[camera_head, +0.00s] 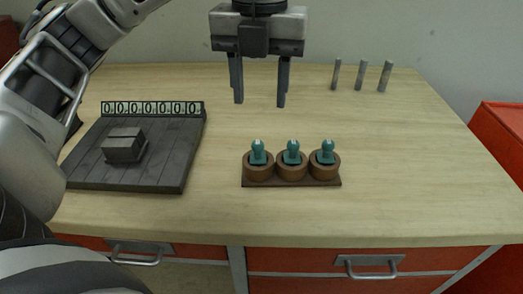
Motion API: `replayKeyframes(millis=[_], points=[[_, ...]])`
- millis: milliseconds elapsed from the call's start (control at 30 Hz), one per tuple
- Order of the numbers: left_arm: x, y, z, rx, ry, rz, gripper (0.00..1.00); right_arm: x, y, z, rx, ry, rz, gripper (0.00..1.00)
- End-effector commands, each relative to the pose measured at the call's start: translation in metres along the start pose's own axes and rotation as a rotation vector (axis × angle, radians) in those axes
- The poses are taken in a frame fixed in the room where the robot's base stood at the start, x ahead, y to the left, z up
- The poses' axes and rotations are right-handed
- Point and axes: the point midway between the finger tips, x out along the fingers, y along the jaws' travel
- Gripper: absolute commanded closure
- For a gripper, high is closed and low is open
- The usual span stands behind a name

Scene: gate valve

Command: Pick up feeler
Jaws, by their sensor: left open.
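Nothing in view is plainly marked as the feeler, so I cannot tell which item it is. Three teal round-headed pegs (292,152) stand upright in brown round cups on a dark brown base (291,183) near the table's middle. Three thin grey pins (360,75) stand upright at the back right. My left gripper (260,104) points down, open and empty, with its fingers apart. In the picture it is above and slightly left of the teal pegs, and left of the grey pins. My right gripper is not in view.
A dark grey board (160,175) with a strip of zeros (152,108) along its back edge lies at the left, a grey block (124,145) on it. My arm covers part of the left side. The wooden table (420,170) is clear at the right. A red cabinet (503,130) stands beyond its right edge.

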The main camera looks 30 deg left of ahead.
Motion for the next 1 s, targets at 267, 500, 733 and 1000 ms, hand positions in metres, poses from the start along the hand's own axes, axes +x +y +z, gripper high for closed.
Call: replayKeyframes(millis=[267, 500, 733, 1000], points=[[0.049, 0.001, 0.000, -0.001, 0.002, 0.002, 0.55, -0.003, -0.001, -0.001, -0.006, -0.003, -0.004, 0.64], [0.065, 0.003, 0.001, -0.001, 0.002, 0.001, 0.55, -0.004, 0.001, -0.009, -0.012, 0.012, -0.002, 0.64], [0.099, 0.006, 0.002, -0.001, 0.002, 0.002, 0.55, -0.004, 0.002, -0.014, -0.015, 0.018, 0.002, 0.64], [0.108, 0.006, 0.002, 0.000, -0.001, 0.000, 0.55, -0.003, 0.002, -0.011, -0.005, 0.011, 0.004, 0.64]])
